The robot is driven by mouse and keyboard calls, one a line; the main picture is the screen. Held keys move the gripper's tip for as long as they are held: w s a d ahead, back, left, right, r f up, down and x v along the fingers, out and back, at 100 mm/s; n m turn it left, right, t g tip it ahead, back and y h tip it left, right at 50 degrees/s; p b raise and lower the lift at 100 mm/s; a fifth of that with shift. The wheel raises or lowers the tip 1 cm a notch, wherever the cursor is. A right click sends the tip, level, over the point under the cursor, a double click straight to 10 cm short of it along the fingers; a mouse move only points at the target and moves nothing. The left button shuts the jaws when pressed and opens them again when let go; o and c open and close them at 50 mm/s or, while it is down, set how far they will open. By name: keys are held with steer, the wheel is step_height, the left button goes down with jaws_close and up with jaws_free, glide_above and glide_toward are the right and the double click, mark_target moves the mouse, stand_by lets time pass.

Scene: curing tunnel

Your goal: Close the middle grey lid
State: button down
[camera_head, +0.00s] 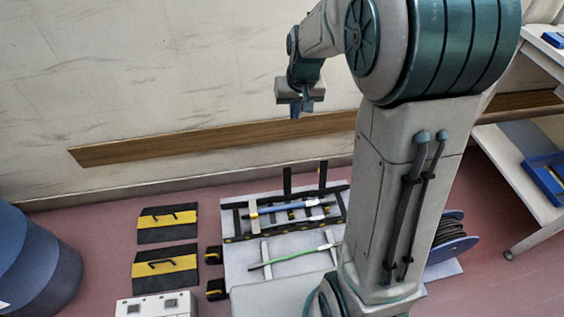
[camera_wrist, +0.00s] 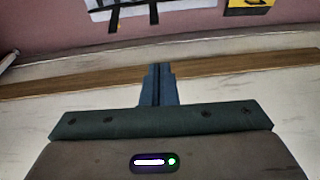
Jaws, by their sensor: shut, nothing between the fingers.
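I cannot make out any middle grey lid for certain in either view. My gripper (camera_head: 294,114) hangs in the air in front of the pale wall, above the wooden rail in the head view. Its fingers are shut and empty; they also show in the wrist view (camera_wrist: 158,72), pointing toward the wooden rail. It touches nothing that I can see. My own arm hides part of the floor and whatever stands behind it.
A pale grey board (camera_head: 240,265) with black bars, a blue rod and a green rod lies on the floor. Two black-and-yellow panels (camera_head: 165,262) lie left of it. A blue drum (camera_head: 35,265), white box (camera_head: 157,306), cable reel (camera_head: 452,245) and white shelf (camera_head: 525,190) stand around.

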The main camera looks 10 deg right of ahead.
steer(key=b, duration=0.7)
glide_above(286, 169)
steer(key=s+x, duration=0.2)
steer(key=x, duration=0.7)
steer(key=s+d+f+x, duration=0.1)
steer(key=s+x, duration=0.1)
steer(key=x, duration=0.7)
steer(key=shift+s+d+f+b+x, duration=0.25)
steer(key=shift+b+x, duration=1.4)
steer(key=shift+x, duration=2.4)
steer(key=shift+s+d+r+b+x, duration=0.1)
steer(key=shift+s+b+x, duration=0.35)
steer(key=shift+b+x, duration=2.4)
steer(key=shift+s+d+f+b+x, duration=0.1)
steer(key=shift+s+b+x, duration=0.25)
steer(key=shift+x, duration=4.95)
steer(key=shift+d, duration=0.15)
